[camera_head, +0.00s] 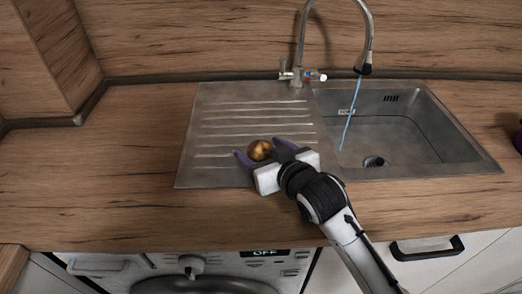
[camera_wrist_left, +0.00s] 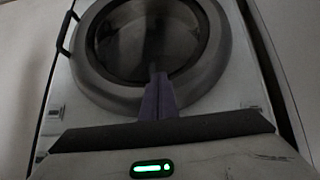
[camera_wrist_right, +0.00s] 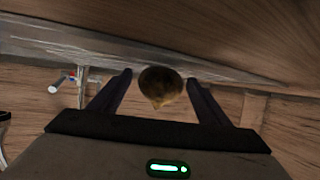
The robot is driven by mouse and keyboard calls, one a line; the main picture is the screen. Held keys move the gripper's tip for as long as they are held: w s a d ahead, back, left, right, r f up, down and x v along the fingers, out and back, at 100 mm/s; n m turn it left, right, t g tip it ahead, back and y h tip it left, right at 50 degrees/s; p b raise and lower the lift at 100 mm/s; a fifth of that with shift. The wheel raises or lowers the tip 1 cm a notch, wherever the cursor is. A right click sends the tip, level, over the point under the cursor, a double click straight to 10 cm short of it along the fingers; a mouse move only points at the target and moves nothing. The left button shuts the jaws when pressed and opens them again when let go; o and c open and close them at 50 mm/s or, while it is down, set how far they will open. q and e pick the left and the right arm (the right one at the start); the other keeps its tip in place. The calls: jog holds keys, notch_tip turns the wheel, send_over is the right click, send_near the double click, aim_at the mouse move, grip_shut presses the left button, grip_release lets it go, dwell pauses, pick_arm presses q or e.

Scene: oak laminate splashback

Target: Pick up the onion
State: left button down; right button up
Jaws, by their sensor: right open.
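The onion (camera_head: 260,150) is golden brown and rests on the ribbed drainboard of the metal sink (camera_head: 215,125). My right gripper (camera_head: 259,148) is open, with its purple fingers on either side of the onion. In the right wrist view the onion (camera_wrist_right: 160,82) sits between the tips of the two fingers, with gaps visible on both sides. Its lower side is in shadow there. My left gripper (camera_wrist_left: 158,97) shows only in the left wrist view, with its fingers together and nothing seen between them, in front of the washing machine door.
The tap (camera_head: 300,70) stands behind the sink, and a thin blue stream runs into the basin (camera_head: 400,135) at the right. The washing machine (camera_head: 190,270) is under the counter. The wooden counter (camera_head: 125,150) is clear on the left. A dark object is cut off at the right edge.

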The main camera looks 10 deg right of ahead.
jog(key=c, duration=1.2)
jog(key=shift+r, duration=0.1)
